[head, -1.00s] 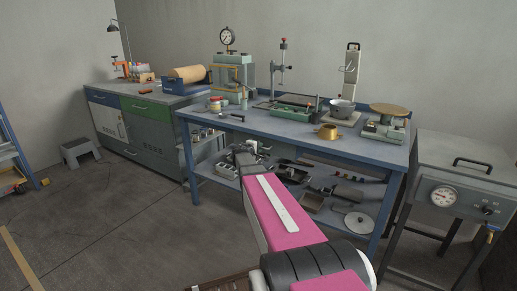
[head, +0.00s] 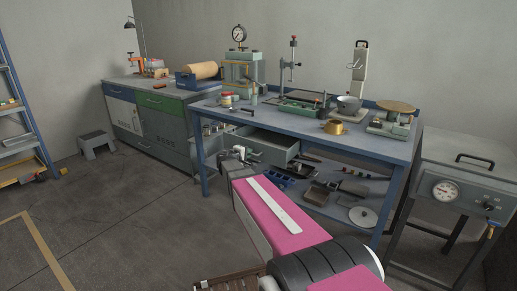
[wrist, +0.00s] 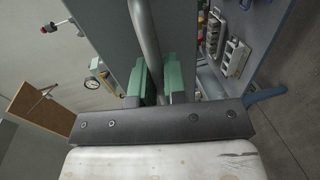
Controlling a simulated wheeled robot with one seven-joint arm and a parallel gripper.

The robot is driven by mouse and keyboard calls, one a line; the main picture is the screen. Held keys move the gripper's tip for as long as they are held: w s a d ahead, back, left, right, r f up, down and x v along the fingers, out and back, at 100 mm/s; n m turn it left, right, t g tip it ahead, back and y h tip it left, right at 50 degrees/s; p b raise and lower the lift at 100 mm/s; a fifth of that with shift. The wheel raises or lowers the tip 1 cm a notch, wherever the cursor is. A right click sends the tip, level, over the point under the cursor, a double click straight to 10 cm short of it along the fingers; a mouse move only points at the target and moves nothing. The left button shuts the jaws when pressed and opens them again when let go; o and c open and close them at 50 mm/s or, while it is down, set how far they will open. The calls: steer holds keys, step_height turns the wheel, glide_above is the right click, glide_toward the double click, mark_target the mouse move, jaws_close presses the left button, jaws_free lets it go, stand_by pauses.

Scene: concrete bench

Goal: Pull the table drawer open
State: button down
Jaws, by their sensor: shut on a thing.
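The blue table (head: 330,138) has its drawer (head: 270,149) pulled partway out under the top, with some of the inside showing. My gripper (head: 244,158) is at the drawer's front, partly hidden by my arm in the head view. In the wrist view the green fingers of my gripper (wrist: 157,82) are closed around the grey bar handle (wrist: 147,35). The drawer's grey front (wrist: 118,40) shows beside the handle there.
The lower shelf (head: 318,201) holds several trays and tools. A green-drawered cabinet (head: 165,104) stands left, a grey box with a gauge (head: 455,185) right. A step stool (head: 96,144) and ladder stand far left. The floor at left is mostly clear.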

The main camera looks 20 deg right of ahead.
steer(key=f+v, duration=0.2)
steer(key=v, duration=0.9)
steer(key=shift+a, duration=0.15)
steer(key=c, duration=1.2)
jaws_free()
steer(key=v, duration=1)
steer(key=shift+s+a, duration=0.25)
steer(key=shift+a, duration=0.05)
